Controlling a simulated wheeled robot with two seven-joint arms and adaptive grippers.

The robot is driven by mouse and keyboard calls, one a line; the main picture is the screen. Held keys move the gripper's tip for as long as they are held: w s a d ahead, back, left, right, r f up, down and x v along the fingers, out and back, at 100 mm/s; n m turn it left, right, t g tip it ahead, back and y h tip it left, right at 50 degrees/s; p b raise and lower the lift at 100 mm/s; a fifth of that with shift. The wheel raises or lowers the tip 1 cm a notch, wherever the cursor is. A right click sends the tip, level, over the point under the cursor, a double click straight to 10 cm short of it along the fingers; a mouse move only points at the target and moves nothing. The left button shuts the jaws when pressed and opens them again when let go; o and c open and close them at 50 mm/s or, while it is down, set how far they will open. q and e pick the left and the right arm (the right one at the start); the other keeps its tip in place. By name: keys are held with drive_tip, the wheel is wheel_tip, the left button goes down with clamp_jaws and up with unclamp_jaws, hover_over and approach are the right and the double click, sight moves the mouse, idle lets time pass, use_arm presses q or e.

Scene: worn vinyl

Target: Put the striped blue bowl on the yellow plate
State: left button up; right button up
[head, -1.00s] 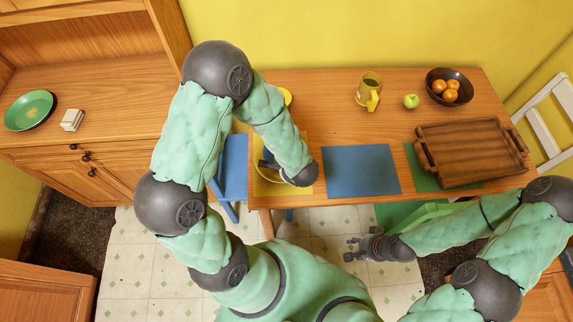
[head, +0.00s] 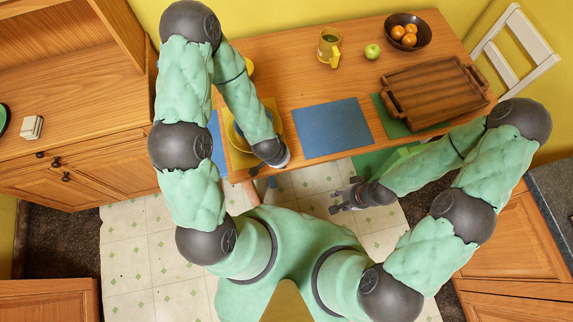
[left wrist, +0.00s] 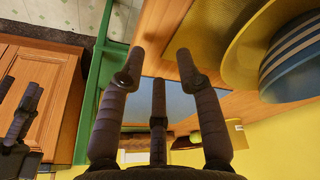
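In the left wrist view the striped blue bowl (left wrist: 296,62) is at the right edge, cut off by the frame. It appears to rest on the yellow plate (left wrist: 238,72). The bowl is hidden in the head view. My right gripper (head: 338,196) is open and empty, in front of the table.
A blue placemat (head: 319,128) lies clear right of the plate. Farther right is a wooden tray (head: 434,88) on a green placemat. A yellow mug (head: 329,48), a green apple (head: 372,51) and a fruit bowl (head: 424,36) stand at the back. A white chair (head: 520,48) is at right.

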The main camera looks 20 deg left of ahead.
use_arm(q)
drive_tip(key=s+d+f+n+g+h, duration=0.2)
drive_tip(key=s+d+f+n, duration=0.1)
drive_tip(key=s, duration=0.3)
drive_tip(key=shift+s+d+f+n+g+h, duration=0.3)
drive_tip(key=shift+d+f+n+h, duration=0.1)
drive_tip(key=shift+f+n, duration=0.2)
wheel_tip(320, 180, down, 4)
drive_tip(key=b, duration=0.4)
